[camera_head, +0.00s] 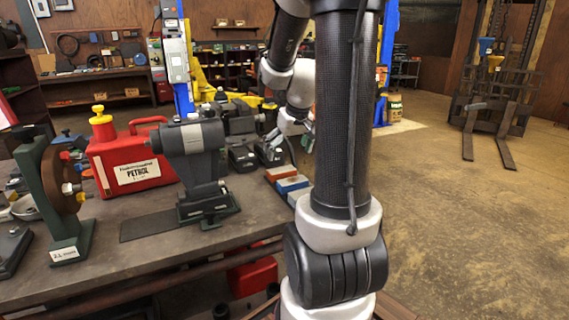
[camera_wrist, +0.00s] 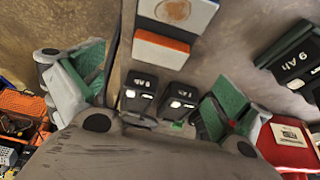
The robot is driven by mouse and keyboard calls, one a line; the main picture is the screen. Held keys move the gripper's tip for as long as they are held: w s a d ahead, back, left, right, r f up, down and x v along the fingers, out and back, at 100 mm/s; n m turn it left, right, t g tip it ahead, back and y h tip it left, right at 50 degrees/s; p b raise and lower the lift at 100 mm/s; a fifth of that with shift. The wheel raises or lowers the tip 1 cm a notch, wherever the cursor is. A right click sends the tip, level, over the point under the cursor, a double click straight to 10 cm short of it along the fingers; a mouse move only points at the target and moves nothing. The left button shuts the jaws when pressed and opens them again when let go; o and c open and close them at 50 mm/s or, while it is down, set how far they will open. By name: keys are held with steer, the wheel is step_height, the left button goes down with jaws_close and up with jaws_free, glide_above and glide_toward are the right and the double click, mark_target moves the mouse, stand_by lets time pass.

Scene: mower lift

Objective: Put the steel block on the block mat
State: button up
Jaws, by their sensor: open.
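I cannot pick out a steel block for certain in either view. A dark flat mat (camera_head: 150,222) lies on the bench at the front, partly under a grey machine on a green base; it may be the block mat. My gripper (camera_wrist: 155,88) is open and empty in the wrist view, its green-padded fingers spread wide. Two dark battery packs (camera_wrist: 140,92) show between and beyond the fingers, apart from them. In the head view my gripper is small and partly hidden by my arm, over the bench's far right part.
A white-and-orange block (camera_wrist: 162,50) and a white-and-blue block (camera_wrist: 178,12) lie along the bench edge. A red petrol can (camera_head: 130,160), a grey machine (camera_head: 200,150) and a green-framed stand (camera_head: 60,200) crowd the bench (camera_head: 150,258). Open floor (camera_head: 460,230) lies right.

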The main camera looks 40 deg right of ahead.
steer(key=s+a+r+n, duration=0.1)
steer(key=s+a+r, duration=0.1)
steer(key=s+a, duration=0.3)
steer(key=s+a+r+n, duration=0.1)
steer(key=s+a+r, duration=0.2)
steer(key=s+a, duration=0.3)
steer(key=s+a+r+y, duration=0.1)
steer(key=s+a+r, duration=0.2)
steer(key=s+a, duration=0.2)
steer(key=shift+s+a+n, duration=0.15)
steer(key=shift+s+n, duration=0.25)
